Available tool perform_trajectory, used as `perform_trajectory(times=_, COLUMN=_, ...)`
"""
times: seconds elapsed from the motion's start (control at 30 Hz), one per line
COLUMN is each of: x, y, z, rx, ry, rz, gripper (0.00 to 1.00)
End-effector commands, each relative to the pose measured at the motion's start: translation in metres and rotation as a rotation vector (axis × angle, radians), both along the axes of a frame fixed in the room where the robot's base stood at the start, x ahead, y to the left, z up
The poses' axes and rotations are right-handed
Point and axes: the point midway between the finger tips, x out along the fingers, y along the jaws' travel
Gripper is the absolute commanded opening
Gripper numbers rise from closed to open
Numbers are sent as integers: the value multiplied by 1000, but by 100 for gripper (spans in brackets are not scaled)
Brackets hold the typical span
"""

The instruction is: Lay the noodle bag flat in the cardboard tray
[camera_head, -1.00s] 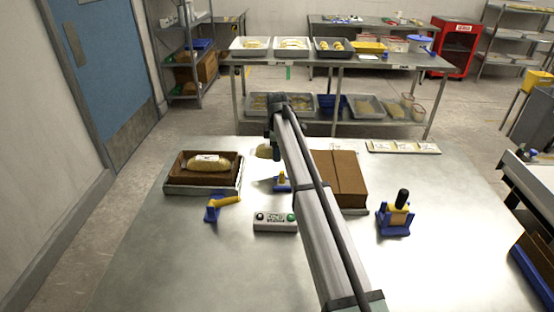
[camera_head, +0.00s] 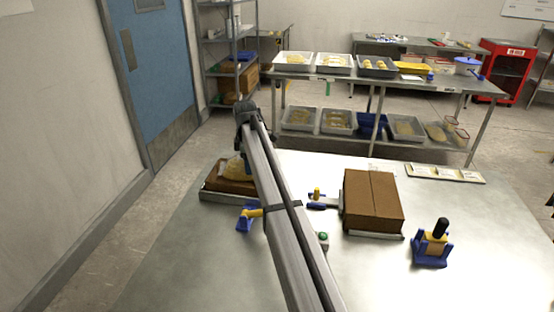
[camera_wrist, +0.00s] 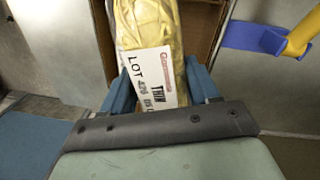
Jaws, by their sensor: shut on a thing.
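The noodle bag (camera_wrist: 150,25) is a clear pack of pale yellow noodles with a white printed label, between the two blue fingers of my gripper (camera_wrist: 162,85), which is shut on it. In the head view the pale bag (camera_head: 236,168) shows at the end of my arm, over the brown cardboard tray (camera_head: 214,184). In the wrist view the brown tray (camera_wrist: 203,22) shows behind and beside the bag. My arm hides the tray's right part, and I cannot tell whether the bag touches its floor.
A blue clamp with a yellow handle (camera_head: 247,216) stands close to the tray's front right. The table's front left (camera_head: 185,260) is clear.

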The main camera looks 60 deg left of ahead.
Motion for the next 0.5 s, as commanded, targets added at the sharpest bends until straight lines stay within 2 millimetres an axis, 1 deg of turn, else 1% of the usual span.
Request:
perform_trajectory(times=0.03, x=-13, y=5, z=0, rx=-1, ry=-1, rz=10, gripper=20)
perform_trajectory(times=0.1, x=-27, y=10, z=0, rx=-2, ry=-2, rz=18, gripper=20)
perform_trajectory(times=0.23, x=-50, y=18, z=1, rx=-3, ry=-4, rz=-3, gripper=20)
perform_trajectory(times=0.5, x=-45, y=17, z=1, rx=-2, ry=-1, rz=-174, gripper=20)
